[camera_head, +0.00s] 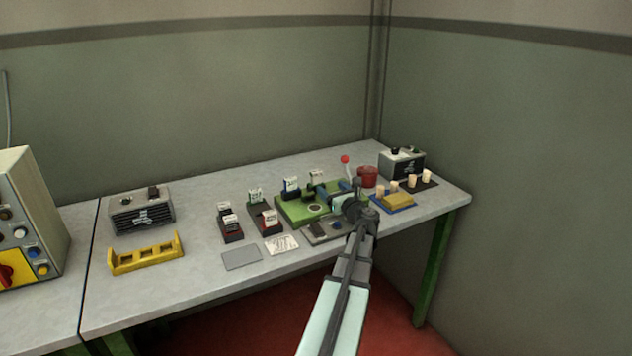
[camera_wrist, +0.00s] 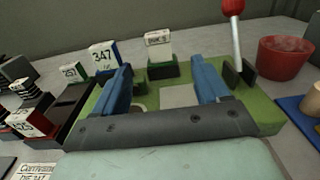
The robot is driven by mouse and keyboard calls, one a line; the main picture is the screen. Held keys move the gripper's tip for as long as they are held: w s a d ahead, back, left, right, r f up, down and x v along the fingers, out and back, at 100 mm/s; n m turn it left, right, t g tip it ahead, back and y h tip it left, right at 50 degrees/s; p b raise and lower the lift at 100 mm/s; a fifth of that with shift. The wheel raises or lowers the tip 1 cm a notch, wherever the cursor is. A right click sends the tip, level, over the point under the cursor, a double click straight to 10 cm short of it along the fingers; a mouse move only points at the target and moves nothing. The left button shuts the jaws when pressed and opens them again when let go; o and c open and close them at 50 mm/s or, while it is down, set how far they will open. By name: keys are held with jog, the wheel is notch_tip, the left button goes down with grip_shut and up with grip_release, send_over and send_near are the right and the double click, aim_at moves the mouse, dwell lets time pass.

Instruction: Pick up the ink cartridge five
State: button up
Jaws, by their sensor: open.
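My gripper (camera_wrist: 163,82) is open, its two blue fingers apart with nothing between them. It is low over the green base plate (camera_head: 287,212), seen from behind in the head view. In the wrist view, a small block with a white label (camera_wrist: 158,42) stands upright on a dark and green foot, beyond the fingertips and between them in the picture. Its label is too blurred to read surely, so I cannot tell whether it is ink cartridge five. A card marked 347 (camera_wrist: 103,56) stands left of it, and a smaller one marked 257 (camera_wrist: 70,72) further left.
A red-knobbed lever (camera_wrist: 233,8) stands at the plate's right, with a red pot (camera_wrist: 284,57) beyond it. Dark trays of labelled blocks (camera_head: 231,230) stand left of the plate. Pale stoppers (camera_head: 426,176) stand at the right.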

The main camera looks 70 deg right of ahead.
aim_at(314, 172)
jog(key=x, duration=1.4)
jog(key=shift+w+a+r, duration=0.1)
jog(key=shift+a+r, duration=0.1)
jog(key=c, duration=1.1)
jog(key=shift+o, duration=0.2)
